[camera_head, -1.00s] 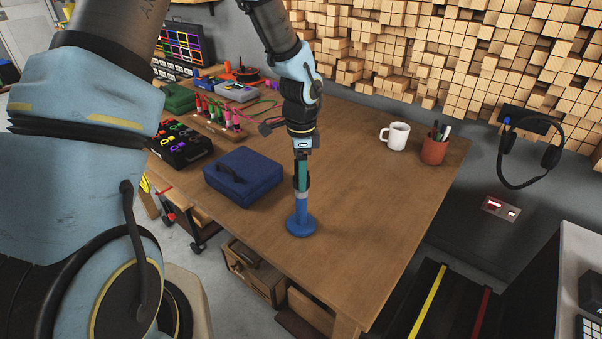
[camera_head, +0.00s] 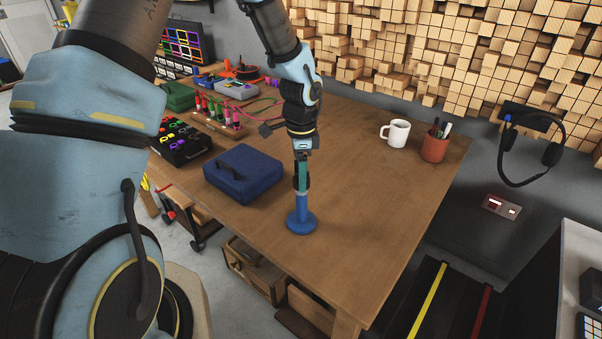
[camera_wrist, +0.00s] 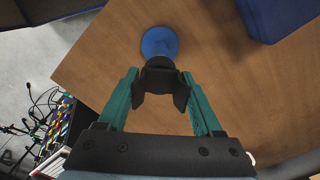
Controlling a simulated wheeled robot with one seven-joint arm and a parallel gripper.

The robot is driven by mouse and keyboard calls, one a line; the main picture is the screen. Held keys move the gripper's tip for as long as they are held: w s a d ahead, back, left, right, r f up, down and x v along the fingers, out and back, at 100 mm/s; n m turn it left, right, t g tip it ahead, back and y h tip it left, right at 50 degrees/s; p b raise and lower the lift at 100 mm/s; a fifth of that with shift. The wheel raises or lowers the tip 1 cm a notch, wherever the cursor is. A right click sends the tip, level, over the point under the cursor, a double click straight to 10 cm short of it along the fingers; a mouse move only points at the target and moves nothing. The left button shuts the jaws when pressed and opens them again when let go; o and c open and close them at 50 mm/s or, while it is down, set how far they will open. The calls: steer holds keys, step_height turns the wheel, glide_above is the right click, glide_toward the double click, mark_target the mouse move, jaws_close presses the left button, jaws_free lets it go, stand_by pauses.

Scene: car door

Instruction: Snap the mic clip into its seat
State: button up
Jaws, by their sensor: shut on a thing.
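The black mic clip (camera_wrist: 160,79) sits between the teal fingers of my gripper (camera_wrist: 159,88) in the wrist view, and the gripper is shut on it. In the head view my gripper (camera_head: 301,180) points straight down with the clip at its tips, directly over the blue stand (camera_head: 301,222). The stand is an upright post on a round base near the table's front edge. The clip is at the top of the post, with a thin light band just below it. The clip hides the post top in the wrist view, so I cannot tell whether it is fully seated.
A blue case (camera_head: 243,174) lies close left of the stand on the wooden table (camera_head: 365,185). A white mug (camera_head: 397,132) and a red pen cup (camera_head: 434,147) stand at the back right. The table right of the stand is clear.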

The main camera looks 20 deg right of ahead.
steer(key=shift+f+b, duration=0.65)
steer(key=shift+f, duration=0.4)
steer(key=o, duration=1.4)
step_height(320, 180, up, 11)
steer(key=shift+f+b, duration=0.1)
steer(key=shift+b, duration=1.1)
steer(key=s+a+n, duration=0.2)
steer(key=a+n, duration=0.8)
steer(key=a, duration=0.5)
steer(key=s+a+r+n+t, duration=0.1)
steer(key=s+a+n, duration=0.1)
steer(key=a+n, duration=0.8)
steer(key=a, duration=0.5)
steer(key=shift+t, duration=0.3)
